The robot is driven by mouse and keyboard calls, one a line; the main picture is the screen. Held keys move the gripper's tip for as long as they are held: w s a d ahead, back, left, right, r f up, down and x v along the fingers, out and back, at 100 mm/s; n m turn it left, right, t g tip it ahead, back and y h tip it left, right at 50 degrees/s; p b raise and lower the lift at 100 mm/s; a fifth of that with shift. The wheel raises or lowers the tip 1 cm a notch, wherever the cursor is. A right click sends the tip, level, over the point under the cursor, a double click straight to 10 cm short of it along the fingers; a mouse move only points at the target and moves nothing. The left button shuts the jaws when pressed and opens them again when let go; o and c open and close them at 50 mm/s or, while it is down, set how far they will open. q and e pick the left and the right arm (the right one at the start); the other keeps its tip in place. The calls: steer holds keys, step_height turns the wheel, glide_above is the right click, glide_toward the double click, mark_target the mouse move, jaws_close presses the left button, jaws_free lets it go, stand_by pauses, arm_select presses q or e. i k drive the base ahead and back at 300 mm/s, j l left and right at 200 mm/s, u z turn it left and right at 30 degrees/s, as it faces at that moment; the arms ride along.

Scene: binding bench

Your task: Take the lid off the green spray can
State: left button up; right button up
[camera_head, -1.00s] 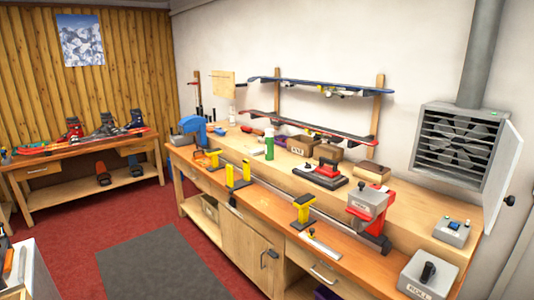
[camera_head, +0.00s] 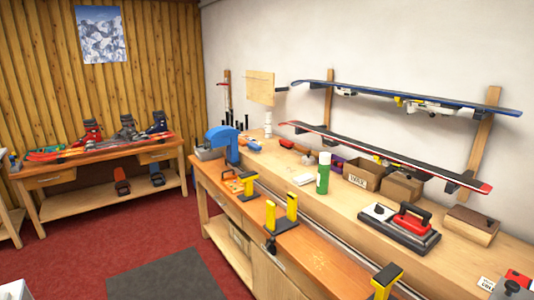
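The green spray can (camera_head: 322,178) stands upright on the raised back part of the workbench, left of a cardboard box. Its white lid (camera_head: 325,158) sits on top of it. A small white block (camera_head: 303,179) lies just left of the can. Neither of my grippers shows in the view.
The long workbench (camera_head: 318,252) carries yellow-topped clamps (camera_head: 292,204) along its front part. A cardboard box (camera_head: 361,173) and a red-handled iron (camera_head: 410,222) are right of the can. Skis (camera_head: 400,162) hang on the wall behind. The red floor (camera_head: 60,262) is open at left.

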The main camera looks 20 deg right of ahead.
mark_target(325, 159)
steer(key=i+u, duration=0.15)
steer(key=i, duration=0.75)
steer(key=i+j+z, duration=0.1)
steer(key=i+z, duration=0.15)
steer(key=z, duration=0.15)
steer(key=i+j+z, duration=0.15)
steer(key=z, duration=0.25)
steer(key=i+j+z, duration=0.3)
steer(key=z, duration=0.15)
